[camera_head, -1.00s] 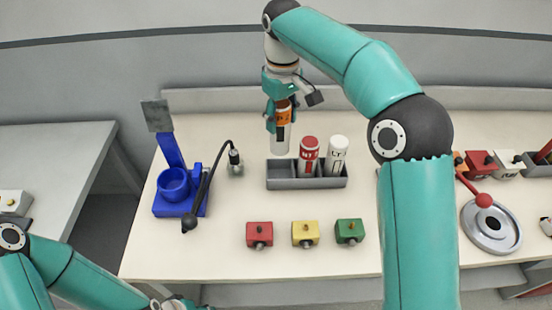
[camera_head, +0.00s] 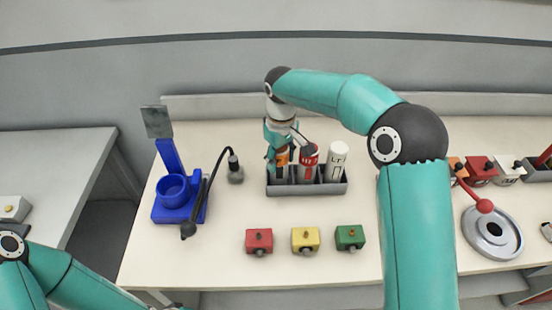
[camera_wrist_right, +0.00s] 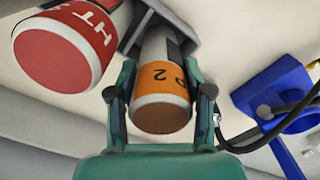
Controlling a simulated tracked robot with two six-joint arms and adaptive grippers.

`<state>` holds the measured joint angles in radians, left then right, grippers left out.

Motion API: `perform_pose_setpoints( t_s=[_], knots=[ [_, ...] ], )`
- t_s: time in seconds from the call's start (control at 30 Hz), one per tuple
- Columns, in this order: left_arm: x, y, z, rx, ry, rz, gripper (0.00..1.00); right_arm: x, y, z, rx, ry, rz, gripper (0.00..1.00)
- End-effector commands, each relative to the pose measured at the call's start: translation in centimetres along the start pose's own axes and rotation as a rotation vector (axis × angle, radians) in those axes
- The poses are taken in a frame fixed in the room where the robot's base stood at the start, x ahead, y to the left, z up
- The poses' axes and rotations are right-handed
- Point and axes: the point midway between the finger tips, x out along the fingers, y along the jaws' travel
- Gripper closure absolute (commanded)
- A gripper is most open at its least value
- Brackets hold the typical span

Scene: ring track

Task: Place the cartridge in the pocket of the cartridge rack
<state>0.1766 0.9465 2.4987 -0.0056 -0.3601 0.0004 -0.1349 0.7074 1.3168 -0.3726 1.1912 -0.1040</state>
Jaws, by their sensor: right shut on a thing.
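The orange-topped cartridge (camera_head: 282,162) stands upright in the left pocket of the grey cartridge rack (camera_head: 308,189), its lower part hidden by the rack's front wall. My right gripper (camera_head: 277,158) is shut on it from above. In the right wrist view the cartridge (camera_wrist_right: 162,100) sits between the two fingers of the gripper (camera_wrist_right: 160,105). A red cartridge (camera_head: 308,160) stands in the middle pocket and a white one (camera_head: 337,162) in the right pocket. The red one also shows in the right wrist view (camera_wrist_right: 60,50). My left gripper is out of the picture; only its arm shows at lower left.
A blue stand (camera_head: 178,205) with a black lever is left of the rack. Red (camera_head: 259,241), yellow (camera_head: 305,239) and green (camera_head: 349,237) blocks are in front. A round grey device with a red-knobbed lever (camera_head: 492,232) is at right.

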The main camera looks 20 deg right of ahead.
Motion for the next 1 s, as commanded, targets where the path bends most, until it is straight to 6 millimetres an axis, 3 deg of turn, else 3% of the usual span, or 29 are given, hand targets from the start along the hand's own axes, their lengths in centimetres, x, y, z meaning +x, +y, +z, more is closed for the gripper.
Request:
perform_pose_setpoints(
  t_s=[0.17, 0.2, 0.33, 0.77, 1.0],
  knots=[
    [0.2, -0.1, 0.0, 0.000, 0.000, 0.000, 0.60, 0.3, 0.0, 0.0, 0.000, 0.000, 0.000, 0.88],
    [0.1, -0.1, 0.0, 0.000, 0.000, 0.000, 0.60, 0.2, 0.0, 0.0, 0.000, 0.000, 0.000, 0.45],
    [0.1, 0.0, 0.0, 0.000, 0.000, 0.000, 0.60, 0.2, -0.1, 0.0, -0.001, -0.001, 0.000, 0.25],
    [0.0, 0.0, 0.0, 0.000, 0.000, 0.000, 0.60, -0.5, -0.1, -0.1, -0.001, 0.000, 0.000, 0.25],
    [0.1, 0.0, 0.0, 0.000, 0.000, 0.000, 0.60, -4.3, -0.1, -0.2, 0.000, 0.004, 0.001, 0.25]
  ],
)
